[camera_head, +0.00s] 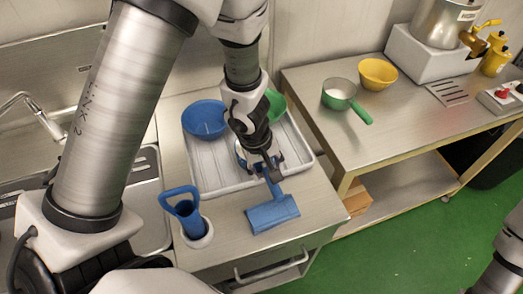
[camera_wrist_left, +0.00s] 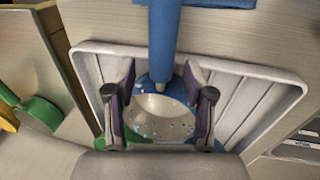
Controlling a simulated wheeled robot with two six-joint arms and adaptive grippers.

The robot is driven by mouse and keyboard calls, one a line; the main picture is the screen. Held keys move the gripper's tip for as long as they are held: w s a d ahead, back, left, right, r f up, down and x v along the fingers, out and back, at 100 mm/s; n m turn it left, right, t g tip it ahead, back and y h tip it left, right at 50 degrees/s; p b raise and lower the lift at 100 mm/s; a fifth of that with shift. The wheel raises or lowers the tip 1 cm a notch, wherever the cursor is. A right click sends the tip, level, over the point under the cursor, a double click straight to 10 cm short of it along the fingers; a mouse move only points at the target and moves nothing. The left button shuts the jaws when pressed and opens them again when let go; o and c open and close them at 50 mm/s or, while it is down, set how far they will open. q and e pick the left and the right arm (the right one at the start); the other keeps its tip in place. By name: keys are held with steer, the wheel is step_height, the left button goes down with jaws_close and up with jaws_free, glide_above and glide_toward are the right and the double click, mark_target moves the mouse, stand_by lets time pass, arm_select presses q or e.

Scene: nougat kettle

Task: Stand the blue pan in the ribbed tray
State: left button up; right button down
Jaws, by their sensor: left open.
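The blue pan (camera_wrist_left: 160,112) has a blue rim and a pale, droplet-specked inside that faces up toward the left wrist camera. It is over the white ribbed tray (camera_wrist_left: 88,75); whether it touches the ribs is unclear. A blue handle (camera_wrist_left: 163,40) runs from its rim toward the tray's front edge. In the head view my left gripper hides most of the pan, above the ribbed tray (camera_head: 205,176). My left gripper (camera_head: 264,168) is open, its fingers (camera_wrist_left: 160,85) on either side of the pan's near-handle area in the picture. My right gripper is out of view.
A blue round dish (camera_head: 205,118) and a partly hidden green piece (camera_head: 276,105) are at the tray's back. A flat blue item (camera_head: 272,213) and a blue-handled tool (camera_head: 184,207) are in front. A green pan (camera_head: 338,93) and yellow bowl (camera_head: 378,73) stand on the right counter.

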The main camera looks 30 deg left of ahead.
arm_select(q)
step_height(320, 180, up, 10)
steer(key=s+a, duration=0.1)
steer(key=shift+s+a, duration=0.15)
steer(key=shift+s, duration=0.15)
stand_by(0.6)
